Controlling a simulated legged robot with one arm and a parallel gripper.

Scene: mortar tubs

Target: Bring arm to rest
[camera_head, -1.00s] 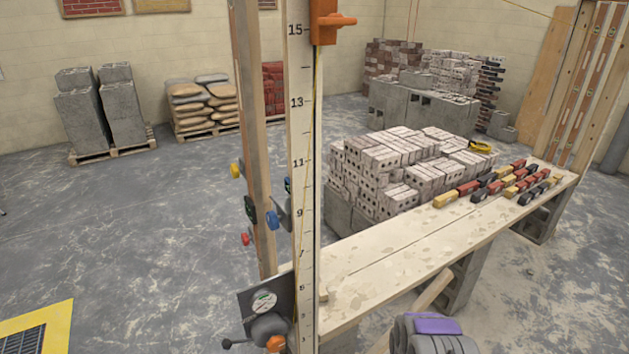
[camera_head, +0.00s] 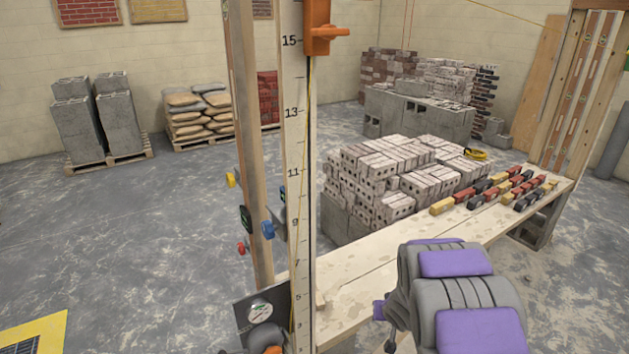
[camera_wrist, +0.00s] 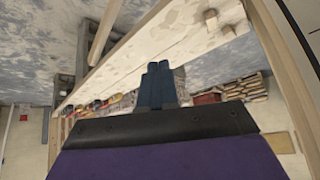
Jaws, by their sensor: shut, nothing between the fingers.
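My arm shows at the lower right of the head view, grey with purple panels, above the near part of the plank bench (camera_head: 360,272). In the wrist view, my gripper (camera_wrist: 159,66) has its two dark fingers together, with nothing between them. The wrist view is upside down, with the bench plank (camera_wrist: 150,48) beyond the fingers. The fingertips cannot be made out in the head view.
A numbered pole (camera_head: 297,180) and a wooden post (camera_head: 250,130) stand close to the left of my arm. Stacked bricks (camera_head: 385,180) sit behind the bench. The floor at left is open.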

